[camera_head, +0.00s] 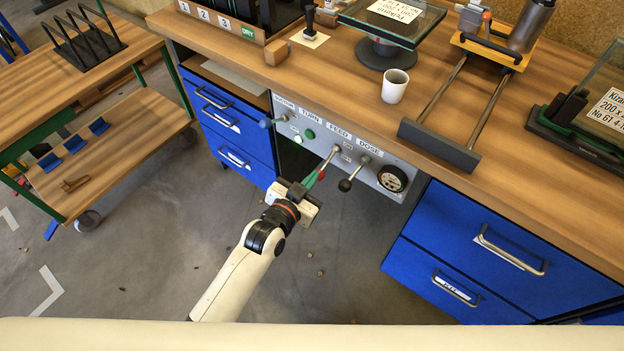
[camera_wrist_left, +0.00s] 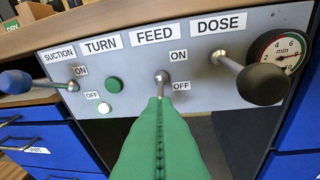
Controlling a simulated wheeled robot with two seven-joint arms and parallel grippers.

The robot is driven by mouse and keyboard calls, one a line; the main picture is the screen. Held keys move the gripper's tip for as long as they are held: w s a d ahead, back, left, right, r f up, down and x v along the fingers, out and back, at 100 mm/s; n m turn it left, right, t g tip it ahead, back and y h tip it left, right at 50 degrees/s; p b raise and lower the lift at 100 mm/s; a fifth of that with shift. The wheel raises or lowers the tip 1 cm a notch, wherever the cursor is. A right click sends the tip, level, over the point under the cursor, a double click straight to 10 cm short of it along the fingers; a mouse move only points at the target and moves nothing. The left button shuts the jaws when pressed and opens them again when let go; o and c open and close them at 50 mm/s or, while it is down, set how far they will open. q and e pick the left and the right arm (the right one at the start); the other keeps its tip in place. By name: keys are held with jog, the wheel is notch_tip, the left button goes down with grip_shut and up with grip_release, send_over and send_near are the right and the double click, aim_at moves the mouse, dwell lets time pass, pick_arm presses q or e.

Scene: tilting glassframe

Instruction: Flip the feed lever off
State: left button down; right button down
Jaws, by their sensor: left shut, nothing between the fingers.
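The feed lever (camera_head: 331,156) is a metal rod on the grey control panel (camera_head: 294,108), below the FEED label. In the wrist view its pivot and a short piece of rod (camera_wrist_left: 162,78) show between the ON and OFF marks. The rest of the lever is hidden behind my green fingers, so I cannot tell its exact setting. My left gripper (camera_head: 315,178) is shut and empty, in front of the panel at the lever's outer end. In the wrist view its closed fingers (camera_wrist_left: 160,104) point at the lever's base; contact is unclear. My right gripper is not in view.
The dark-knobbed DOSE lever (camera_head: 353,175) sticks out close on the right, beside a round gauge (camera_head: 392,178). The blue-knobbed SUCTION lever (camera_head: 273,121) and a green button (camera_head: 310,134) are on the left. The wooden bench top (camera_head: 330,85) overhangs the panel; blue drawers (camera_head: 480,250) flank it.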

pick_arm(q)
jog(key=shift+w+d+f, duration=0.1)
jog(key=shift+w+f, duration=0.5)
jog(key=shift+f, duration=0.35)
notch_tip(320, 180, down, 2)
jog(key=shift+w+d+f, duration=0.1)
jog(key=shift+f, duration=0.05)
